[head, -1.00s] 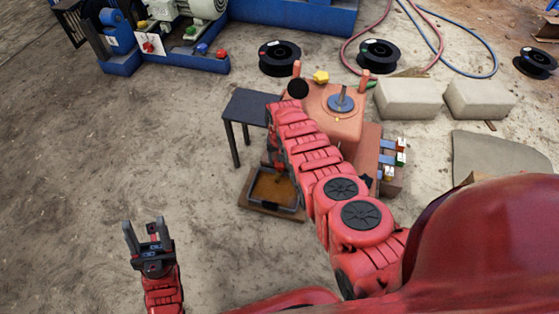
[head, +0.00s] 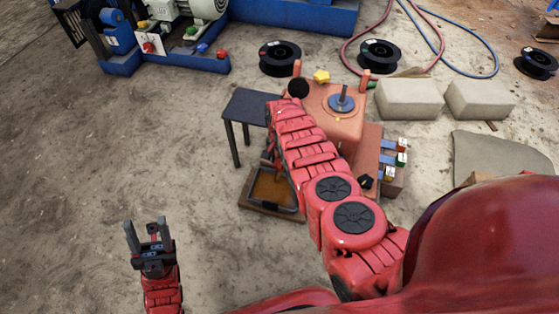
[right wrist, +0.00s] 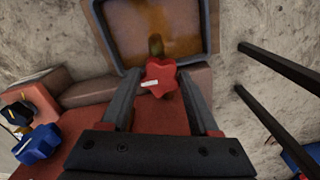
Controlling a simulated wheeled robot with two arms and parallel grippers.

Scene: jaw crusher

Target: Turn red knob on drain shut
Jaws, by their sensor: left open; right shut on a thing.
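The red knob (right wrist: 160,79) is star-shaped with a small white mark, at the drain above the tray. In the right wrist view my right gripper (right wrist: 160,73) has one finger on each side of it and is shut on it. A brownish drain end (right wrist: 155,45) shows just beyond the knob. In the head view my right arm largely hides the knob and this gripper. My left gripper (head: 147,237) is open and empty, over bare ground at the lower left, well away from the drain.
The tray (head: 243,199) with brown liquid lies below the drain. A small dark table (head: 249,106) stands left of the orange machine (head: 345,128). Concrete blocks (head: 410,98) and a black reel (head: 380,56) lie beyond. The ground at left is clear.

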